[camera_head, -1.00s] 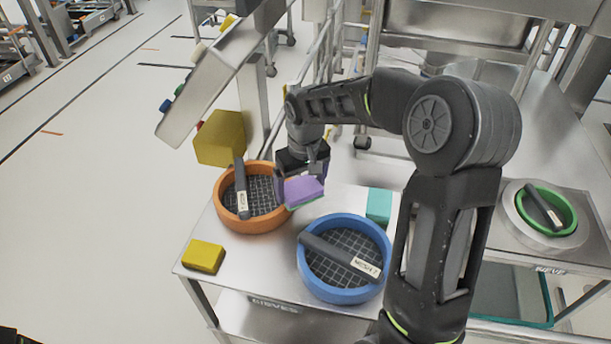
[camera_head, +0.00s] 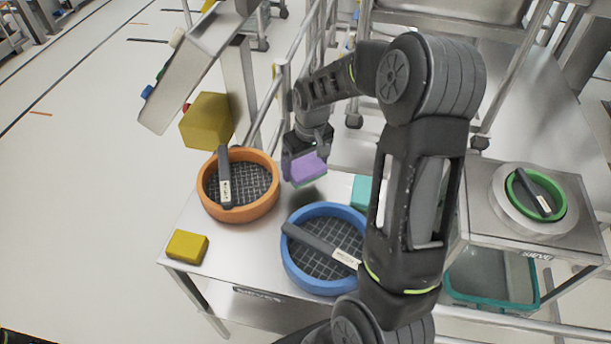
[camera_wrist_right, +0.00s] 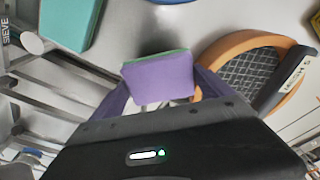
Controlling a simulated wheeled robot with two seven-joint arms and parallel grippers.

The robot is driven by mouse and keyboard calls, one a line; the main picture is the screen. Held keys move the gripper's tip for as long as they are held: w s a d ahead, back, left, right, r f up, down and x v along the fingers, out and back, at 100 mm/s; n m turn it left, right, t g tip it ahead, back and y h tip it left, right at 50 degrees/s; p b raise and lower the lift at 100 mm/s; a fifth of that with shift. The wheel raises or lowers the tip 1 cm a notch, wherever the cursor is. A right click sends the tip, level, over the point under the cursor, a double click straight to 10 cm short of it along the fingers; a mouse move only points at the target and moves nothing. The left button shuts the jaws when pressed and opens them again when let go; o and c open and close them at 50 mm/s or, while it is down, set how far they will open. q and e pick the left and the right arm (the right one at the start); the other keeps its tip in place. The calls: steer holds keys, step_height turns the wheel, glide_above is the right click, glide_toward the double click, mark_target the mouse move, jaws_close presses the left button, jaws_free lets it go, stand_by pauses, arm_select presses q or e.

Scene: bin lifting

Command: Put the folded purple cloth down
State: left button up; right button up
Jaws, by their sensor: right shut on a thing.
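The folded purple cloth (camera_head: 308,168) is a small purple block with a green underside. My right gripper (camera_head: 304,160) is shut on it, above the back part of the steel table (camera_head: 228,250), between the orange-rimmed sieve and the teal block. In the right wrist view the purple cloth (camera_wrist_right: 158,78) sits between the two fingers of my right gripper (camera_wrist_right: 158,90), with its green layer showing at the far edge. I cannot tell exactly how far it is above the tabletop. My left gripper is not in view.
An orange sieve (camera_head: 212,202) and a blue sieve (camera_head: 292,268), each with a dark brush, stand on the table. A teal block (camera_head: 361,191) and a yellow block (camera_head: 187,247) lie there too. A green sieve (camera_head: 514,190) stands on the right stand. Metal rails (camera_head: 272,105) are behind.

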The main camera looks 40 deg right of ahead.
steer(key=shift+f, duration=0.6)
steer(key=shift+f, duration=1.9)
steer(key=shift+f, duration=0.15)
steer(key=o, duration=0.9)
